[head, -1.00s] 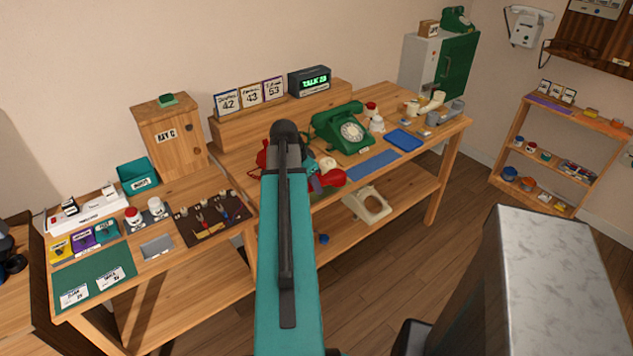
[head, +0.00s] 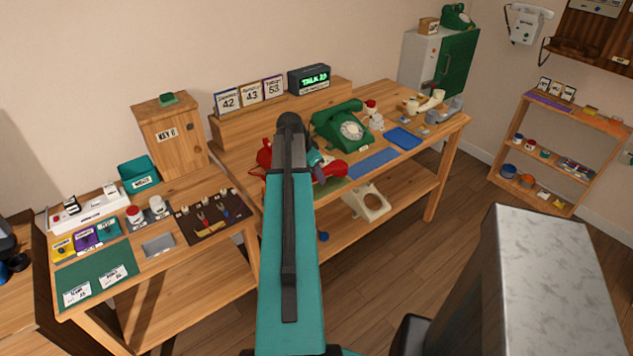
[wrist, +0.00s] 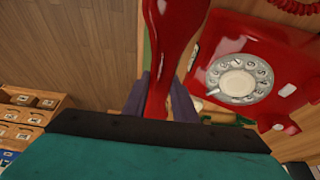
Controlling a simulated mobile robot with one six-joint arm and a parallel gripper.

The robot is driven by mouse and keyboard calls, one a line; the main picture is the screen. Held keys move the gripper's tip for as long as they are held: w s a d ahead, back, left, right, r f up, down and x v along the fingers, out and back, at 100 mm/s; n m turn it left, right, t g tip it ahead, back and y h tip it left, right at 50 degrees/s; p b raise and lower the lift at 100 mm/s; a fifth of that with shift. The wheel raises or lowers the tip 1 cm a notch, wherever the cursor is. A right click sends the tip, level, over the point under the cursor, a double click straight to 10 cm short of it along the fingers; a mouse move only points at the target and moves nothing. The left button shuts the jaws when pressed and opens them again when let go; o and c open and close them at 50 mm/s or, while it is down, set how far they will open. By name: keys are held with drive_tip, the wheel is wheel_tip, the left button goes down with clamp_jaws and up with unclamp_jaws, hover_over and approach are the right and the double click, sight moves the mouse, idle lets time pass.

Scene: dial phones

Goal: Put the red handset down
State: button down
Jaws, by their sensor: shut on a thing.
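The red handset (wrist: 172,50) runs down from the top edge of the wrist view, between the two dark fingers of my gripper (wrist: 160,100), which is shut on it. The red dial phone (wrist: 285,75), with a silver dial, lies just right of the handset in that view. Whether the handset touches the phone I cannot tell. In the head view the handset (head: 332,169) shows right of my arm, near the table's front edge, with my gripper (head: 316,160) at it. The red phone (head: 264,156) shows left of my arm, mostly hidden behind it.
A green dial phone (head: 342,127) stands close behind the handset. A blue-grey mat (head: 373,162) and a blue tray (head: 404,139) lie to the right. A brown tool mat (head: 212,217) lies to the left. A cream frame-like part (head: 368,203) sits on the lower shelf.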

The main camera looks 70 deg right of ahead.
sight(316, 181)
drive_tip(key=shift+f+p, duration=0.55)
drive_tip(key=shift+f, duration=1.1)
drive_tip(key=shift+f, duration=0.15)
drive_tip(key=c, duration=1.4)
unclamp_jaws()
drive_tip(key=shift+c, duration=0.2)
drive_tip(key=shift+r, duration=0.25)
drive_tip(key=shift+b+v, duration=1.05)
drive_tip(key=shift+v, duration=4.85)
drive_tip(key=shift+a+f, duration=0.1)
drive_tip(key=shift+a, duration=0.05)
